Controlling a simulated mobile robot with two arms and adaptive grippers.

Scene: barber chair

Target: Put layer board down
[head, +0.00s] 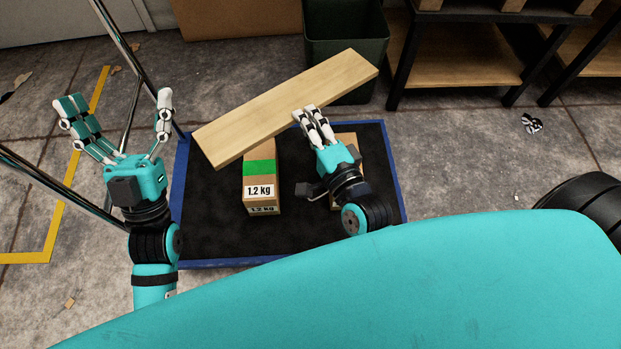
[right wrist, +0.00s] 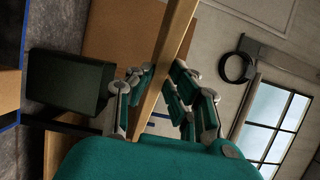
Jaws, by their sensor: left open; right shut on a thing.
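The layer board (head: 270,105) is a long, light wooden plank. In the head view it slants up to the right above the far part of the black, blue-edged platform (head: 215,235). My right gripper (head: 308,114) is shut on its near edge, right of the middle. In the right wrist view the board (right wrist: 172,50) runs between the fingers of my right gripper (right wrist: 158,88). Its underside contact is hidden, so I cannot tell whether it touches the box below. My left gripper (head: 116,108) is open and empty, left of the platform.
A cardboard box (head: 261,185) labelled 1.2 kg stands on the platform, partly under the board. Another box (head: 347,141) is mostly hidden behind my right gripper. A dark green bin (head: 346,30) and a wooden-shelved rack (head: 460,55) stand behind. Metal poles (head: 128,45) rise at left.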

